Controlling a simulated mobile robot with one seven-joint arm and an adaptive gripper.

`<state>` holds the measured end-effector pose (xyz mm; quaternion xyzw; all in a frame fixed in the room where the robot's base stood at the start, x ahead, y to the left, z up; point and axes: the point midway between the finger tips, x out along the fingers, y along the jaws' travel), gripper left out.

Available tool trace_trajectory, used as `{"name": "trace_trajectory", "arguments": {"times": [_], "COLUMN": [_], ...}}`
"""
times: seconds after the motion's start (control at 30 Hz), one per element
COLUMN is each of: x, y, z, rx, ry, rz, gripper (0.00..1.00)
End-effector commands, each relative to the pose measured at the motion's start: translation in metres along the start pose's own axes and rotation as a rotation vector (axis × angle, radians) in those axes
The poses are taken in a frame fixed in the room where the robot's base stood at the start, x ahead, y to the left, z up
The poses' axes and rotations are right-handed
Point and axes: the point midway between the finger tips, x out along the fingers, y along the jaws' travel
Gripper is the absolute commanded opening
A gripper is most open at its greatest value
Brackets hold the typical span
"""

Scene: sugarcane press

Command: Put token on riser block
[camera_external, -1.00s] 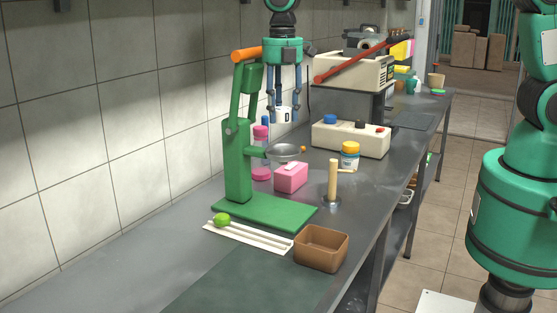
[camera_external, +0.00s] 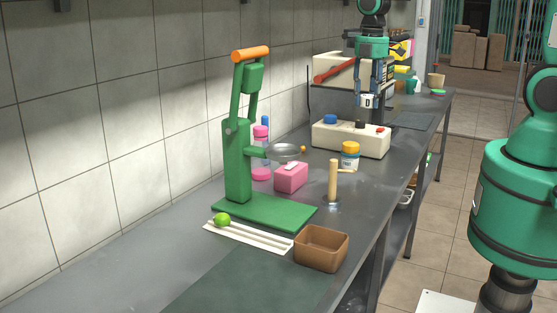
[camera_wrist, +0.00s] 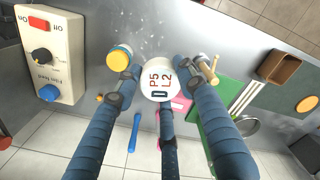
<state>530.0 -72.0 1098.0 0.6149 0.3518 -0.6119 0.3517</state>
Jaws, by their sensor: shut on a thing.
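The token, a short white cylinder marked "P5 L2" (camera_wrist: 158,82), is between the blue fingers of my gripper (camera_wrist: 160,95). In the external view the token (camera_external: 367,101) hangs in my gripper (camera_external: 371,98), in the air above the white control box. My gripper is shut on it. A pink block (camera_external: 291,179) stands on the bench by the green press, with a small pale piece on top. I cannot tell for sure whether this is the riser block. In the wrist view the pink block is partly hidden behind the fingers.
The control box (camera_external: 350,139) has knobs and a red switch. A yellow-lidded jar (camera_external: 350,156), an upright wooden peg (camera_external: 333,180) and a brown open box (camera_external: 321,249) stand along the bench. The green lever press (camera_external: 238,160) rises tall at left.

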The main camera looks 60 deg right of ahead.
Motion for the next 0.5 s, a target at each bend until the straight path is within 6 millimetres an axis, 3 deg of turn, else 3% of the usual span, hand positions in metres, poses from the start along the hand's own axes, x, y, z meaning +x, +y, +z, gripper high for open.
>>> {"name": "trace_trajectory", "arguments": {"times": [0.13,0.5], "x": [0.001,0.005], "y": [-0.01,-0.029], "z": [0.034,0.08], "rx": [0.091,0.223], "ry": [0.0,0.0], "rz": [0.0,0.001], "gripper": [0.15,0.15]}}
